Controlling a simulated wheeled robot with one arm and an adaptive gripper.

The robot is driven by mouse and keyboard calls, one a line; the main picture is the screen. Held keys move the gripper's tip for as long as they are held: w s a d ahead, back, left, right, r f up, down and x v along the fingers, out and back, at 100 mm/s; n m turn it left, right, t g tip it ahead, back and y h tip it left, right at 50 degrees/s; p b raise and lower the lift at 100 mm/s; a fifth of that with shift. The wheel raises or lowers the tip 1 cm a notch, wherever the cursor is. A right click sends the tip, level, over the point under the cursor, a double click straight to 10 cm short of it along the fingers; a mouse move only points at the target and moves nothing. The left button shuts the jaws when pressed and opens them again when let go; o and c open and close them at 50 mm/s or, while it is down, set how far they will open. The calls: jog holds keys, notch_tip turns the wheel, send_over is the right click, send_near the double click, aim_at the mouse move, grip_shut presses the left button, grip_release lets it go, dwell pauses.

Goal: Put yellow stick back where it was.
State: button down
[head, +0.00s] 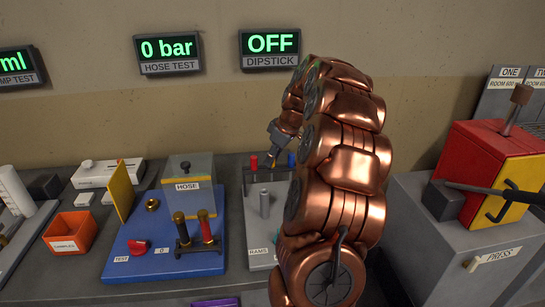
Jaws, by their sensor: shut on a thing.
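My gripper (271,155) is at the end of my copper arm in the head view, pointing down over the back of a grey tray (257,232). It is shut on the yellow stick (269,163), of which only a small bit shows at the fingertips. A dark rack (249,181) stands just below, with a red-topped stick (253,162) left of the gripper and a blue-topped stick (291,159) right of it. I cannot tell whether the yellow stick is inside the rack or just above it.
A grey cylinder (265,204) stands on the tray. A blue hose test board (150,262) is left, with an orange bin (70,232) beyond. A red and yellow press (490,165) stands right. The dipstick display (270,45) reads OFF. My arm hides the tray's right side.

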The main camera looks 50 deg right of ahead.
jog(key=shift+f, duration=0.1)
jog(key=shift+f+b, duration=0.25)
jog(key=shift+b, duration=0.1)
jog(key=c, duration=1)
grip_release()
jog(key=shift+r, duration=0.15)
jog(key=shift+r+p, duration=0.25)
jog(key=shift+p, duration=0.15)
jog(key=b+v, duration=0.2)
jog(key=v, duration=1)
